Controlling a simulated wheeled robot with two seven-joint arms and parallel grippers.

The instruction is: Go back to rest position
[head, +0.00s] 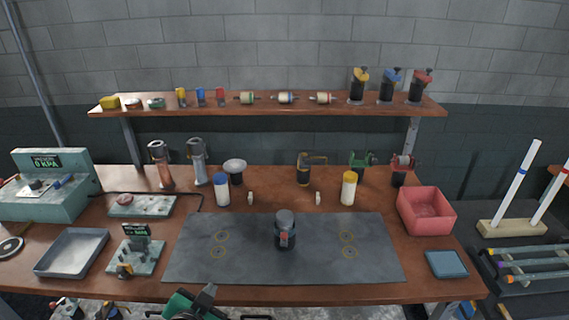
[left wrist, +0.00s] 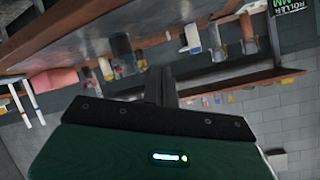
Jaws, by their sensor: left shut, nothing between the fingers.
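My left gripper (head: 208,291) shows at the bottom edge of the head view, in front of the bench's front edge. Its dark fingers are together and hold nothing. In the left wrist view the closed fingers (left wrist: 161,84) point toward the bench, which appears tilted. My right gripper is not in view. A dark jar (head: 285,236) with a grey lid and a red mark stands upright on the grey mat (head: 200,262), apart from my left gripper.
The wooden bench (head: 440,284) holds a grey tray (head: 72,250), a roller device (head: 137,256), a red bin (head: 426,211) and a blue pad (head: 446,264). White bottles with blue (head: 222,190) and yellow caps (head: 348,188) stand behind the mat. A shelf (head: 270,108) runs above.

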